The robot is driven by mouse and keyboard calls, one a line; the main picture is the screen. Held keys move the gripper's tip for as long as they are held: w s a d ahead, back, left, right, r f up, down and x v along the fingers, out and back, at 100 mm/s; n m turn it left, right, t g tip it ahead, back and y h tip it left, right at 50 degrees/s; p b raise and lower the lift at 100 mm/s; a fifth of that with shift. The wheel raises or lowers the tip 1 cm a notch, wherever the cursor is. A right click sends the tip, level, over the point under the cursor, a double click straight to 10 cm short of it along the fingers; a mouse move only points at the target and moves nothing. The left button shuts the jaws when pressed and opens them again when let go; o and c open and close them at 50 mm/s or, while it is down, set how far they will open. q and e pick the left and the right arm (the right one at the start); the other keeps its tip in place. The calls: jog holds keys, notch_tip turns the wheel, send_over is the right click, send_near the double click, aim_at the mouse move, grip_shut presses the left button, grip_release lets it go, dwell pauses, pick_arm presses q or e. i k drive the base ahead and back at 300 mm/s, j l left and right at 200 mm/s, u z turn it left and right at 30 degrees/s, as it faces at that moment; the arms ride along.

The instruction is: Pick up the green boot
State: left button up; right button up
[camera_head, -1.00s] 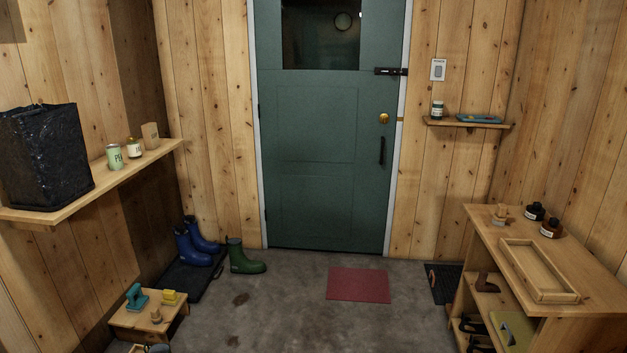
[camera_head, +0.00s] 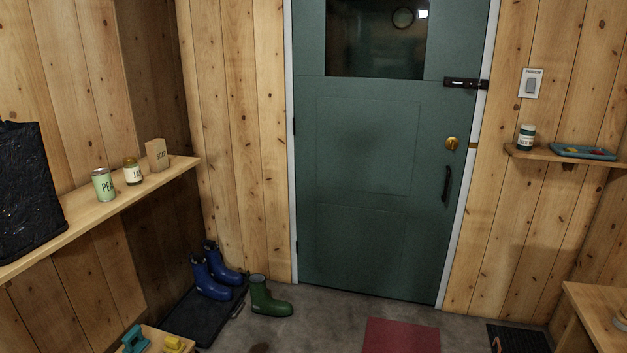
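The green boot (camera_head: 266,300) stands upright on the grey concrete floor, with its toe pointing right. It is beside the right edge of the black boot tray (camera_head: 190,325) and to the left of the green door. A pair of blue boots (camera_head: 213,280) stands on the tray to its left. Neither of my grippers is in the picture.
A low wooden stool (camera_head: 160,335) is at the bottom left. A red mat (camera_head: 402,338) lies before the door (camera_head: 370,190). A bench (camera_head: 590,310) is at right.

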aim_at(263, 303)
jog(key=i+l+u, duration=0.1)
jog(key=i+u, duration=0.2)
jog(key=i, duration=0.15)
jog(key=i+l+u, duration=0.2)
jog(key=i+u, duration=0.15)
jog(key=i+l+u, duration=0.2)
jog(key=i, duration=0.45)
jog(key=i+l+u, duration=0.15)
jog(key=i, duration=0.55)
jog(key=i+l+u, duration=0.2)
jog(key=i+l, duration=0.25)
jog(key=i, duration=0.15)
jog(key=i+l+u, duration=0.2)
jog(key=i+l, duration=0.25)
jog(key=i, duration=0.15)
